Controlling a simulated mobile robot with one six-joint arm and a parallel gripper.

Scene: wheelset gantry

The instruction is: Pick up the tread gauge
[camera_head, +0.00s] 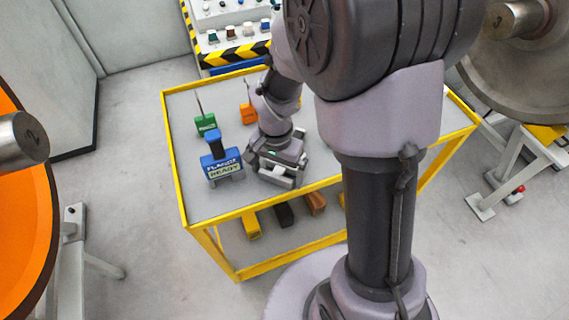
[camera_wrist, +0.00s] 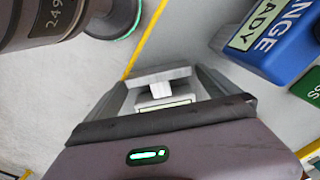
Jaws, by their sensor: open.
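My gripper (camera_head: 278,172) is low over the table top, just right of the blue gauge (camera_head: 222,165), whose label reads FLANGE READY. In the wrist view my gripper (camera_wrist: 164,88) has its jaws apart, with pale grey parts and a small light label between or below them; I cannot tell whether these belong to a gauge. No readable label names the tread gauge; it may be hidden by my gripper. The blue gauge also shows in the wrist view (camera_wrist: 272,38), at upper right, apart from the jaws. An orange block (camera_head: 248,113) stands behind, partly covered by my arm.
A green block (camera_head: 206,124) with a thin upright rod stands behind the blue gauge. The table's yellow rim (camera_head: 176,160) surrounds the grey top. Several blocks lie on the lower shelf (camera_head: 290,238). A control panel (camera_head: 232,30) is behind; large wheels flank the table.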

